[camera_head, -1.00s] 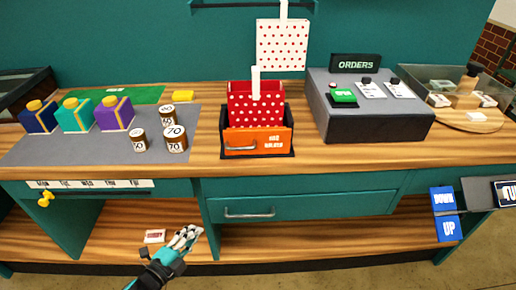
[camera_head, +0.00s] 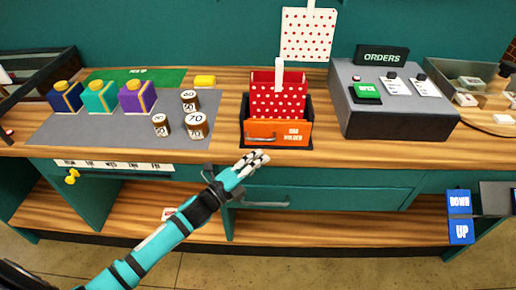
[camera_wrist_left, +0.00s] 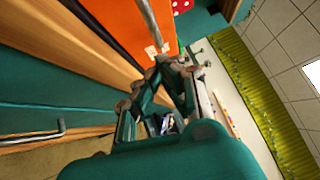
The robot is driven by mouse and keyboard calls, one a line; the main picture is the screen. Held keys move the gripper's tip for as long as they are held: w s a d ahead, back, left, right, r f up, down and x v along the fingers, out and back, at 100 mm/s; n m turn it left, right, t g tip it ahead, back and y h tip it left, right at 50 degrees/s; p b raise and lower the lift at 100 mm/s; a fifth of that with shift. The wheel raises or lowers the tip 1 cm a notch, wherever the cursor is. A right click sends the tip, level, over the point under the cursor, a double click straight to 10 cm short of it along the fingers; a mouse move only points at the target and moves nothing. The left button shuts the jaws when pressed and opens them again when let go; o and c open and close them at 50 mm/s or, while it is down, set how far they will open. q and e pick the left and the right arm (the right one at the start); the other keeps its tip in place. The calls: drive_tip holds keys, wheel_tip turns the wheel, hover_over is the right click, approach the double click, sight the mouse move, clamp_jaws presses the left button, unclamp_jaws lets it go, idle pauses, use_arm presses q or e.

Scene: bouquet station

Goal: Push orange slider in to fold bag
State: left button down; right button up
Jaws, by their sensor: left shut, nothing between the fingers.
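The orange slider (camera_head: 262,139) is the front of a dark bag folder tray (camera_head: 307,110) on the wooden counter, with a metal handle at its left. A red bag with white dots (camera_head: 278,97) stands upright in the tray, a white strip rising in front of it. My left gripper (camera_head: 262,156) is shut and empty, just in front of and below the slider at the counter's front edge. In the left wrist view the orange slider (camera_wrist_left: 118,25) is close ahead of the fingers (camera_wrist_left: 165,70); I cannot tell whether they touch it. My right gripper is not in view.
The orders console (camera_head: 395,115) stands right of the tray. Several weights (camera_head: 197,124) and boxed bottles (camera_head: 137,97) stand on a grey mat to the left. A drawer handle (camera_head: 265,204) juts out below the counter. A white dotted sheet (camera_head: 308,35) hangs behind.

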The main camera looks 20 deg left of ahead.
sight(264, 135)
use_arm(q)
drive_tip(key=shift+w+a+r, duration=0.1)
drive_tip(key=shift+w+a, duration=0.15)
drive_tip(key=shift+w, duration=0.35)
drive_tip(key=shift+w+a+r, duration=0.1)
drive_tip(key=shift+w+a, duration=0.1)
drive_tip(key=shift+w, duration=0.35)
drive_tip(key=w, duration=0.1)
drive_tip(key=w+a+b, duration=0.1)
drive_tip(key=w, duration=0.1)
drive_tip(key=w+b, duration=0.1)
drive_tip(key=w, duration=0.1)
drive_tip(key=shift+a+f, duration=0.1)
drive_tip(key=shift+a, duration=0.15)
drive_tip(key=shift+s+r, duration=0.1)
drive_tip(key=shift+r, duration=0.15)
drive_tip(key=shift+f, duration=0.15)
